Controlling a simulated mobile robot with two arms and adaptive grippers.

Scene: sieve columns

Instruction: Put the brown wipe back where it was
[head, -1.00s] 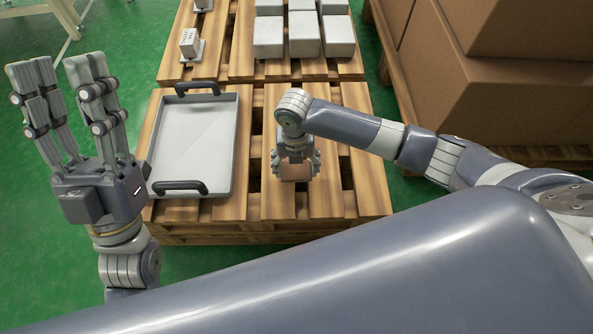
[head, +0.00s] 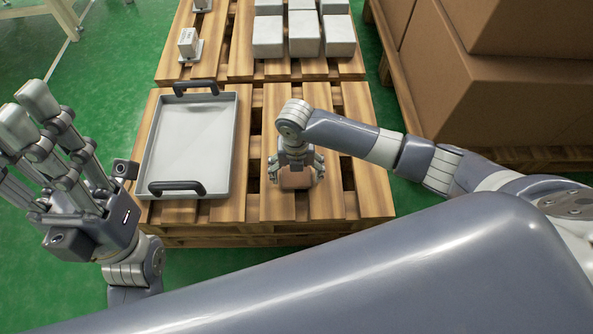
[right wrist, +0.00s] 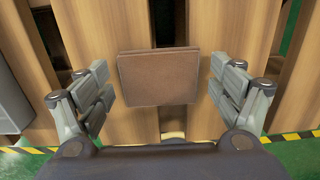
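The brown wipe (right wrist: 158,78) is a flat, folded square on the wooden slats of the pallet in the right wrist view. It also shows in the head view (head: 295,180), partly hidden under my right gripper (head: 296,168). In the right wrist view my right gripper (right wrist: 160,95) is open, with one set of fingers on each side of the wipe and a small gap to it. My left gripper (head: 35,135) is open and empty, raised at the left of the head view, clear of the pallet.
A grey tray (head: 214,180) with two black handles lies on the pallet (head: 335,200), left of the wipe. Several grey blocks (head: 305,34) and a small white box on a stand (head: 188,42) are farther back. Large cardboard boxes (head: 500,105) stand at the right.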

